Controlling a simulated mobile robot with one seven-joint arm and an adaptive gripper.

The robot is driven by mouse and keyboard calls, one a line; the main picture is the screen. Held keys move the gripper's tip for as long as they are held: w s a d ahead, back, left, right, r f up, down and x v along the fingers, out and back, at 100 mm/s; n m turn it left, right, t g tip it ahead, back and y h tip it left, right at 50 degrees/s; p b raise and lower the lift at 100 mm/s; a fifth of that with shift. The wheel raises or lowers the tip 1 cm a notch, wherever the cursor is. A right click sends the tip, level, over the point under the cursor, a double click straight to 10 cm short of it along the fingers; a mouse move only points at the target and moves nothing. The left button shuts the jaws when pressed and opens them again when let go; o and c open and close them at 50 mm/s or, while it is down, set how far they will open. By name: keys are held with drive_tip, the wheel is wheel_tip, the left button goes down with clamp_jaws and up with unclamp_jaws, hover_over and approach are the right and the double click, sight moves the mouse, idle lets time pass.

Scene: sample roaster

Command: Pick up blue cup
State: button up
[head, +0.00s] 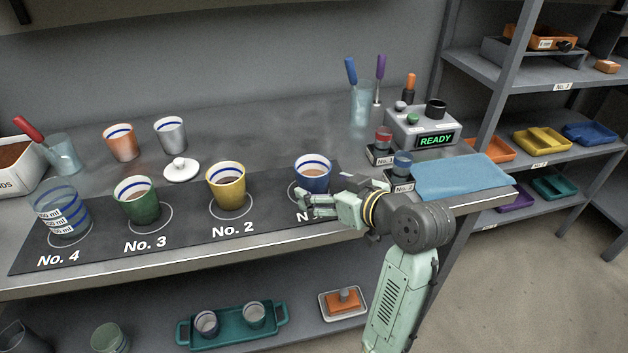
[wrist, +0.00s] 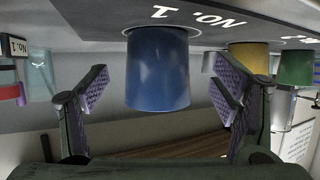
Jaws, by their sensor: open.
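The blue cup (head: 313,172) stands upright at the right end of the dark numbered mat (head: 175,232), with brown contents visible inside its striped rim. My gripper (head: 316,202) is in front of the cup and partly hides its lower part and its label in the head view. In the wrist view, which looks upside down, the blue cup (wrist: 157,72) appears between the two spread fingers (wrist: 160,88) on the No. 1 spot. Gaps show on both sides of the cup. The gripper is open and empty.
A yellow cup (head: 227,187), a green cup (head: 138,200) and a clear beaker (head: 62,215) stand left along the mat. A white lid (head: 181,168) lies behind. Small jars (head: 402,165), a READY device (head: 422,128) and a blue cloth (head: 460,176) are at right.

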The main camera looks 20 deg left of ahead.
sight(322, 184)
drive_tip(key=x, duration=0.1)
drive_tip(key=p+x, duration=0.1)
drive_tip(key=x, duration=0.2)
drive_tip(key=shift+w+a+r, duration=0.15)
drive_tip(key=shift+w+a, duration=0.3)
drive_tip(key=shift+c, duration=0.2)
drive_tip(key=c, duration=1.5)
drive_tip(key=shift+c, duration=0.2)
drive_tip(key=shift+r, duration=0.1)
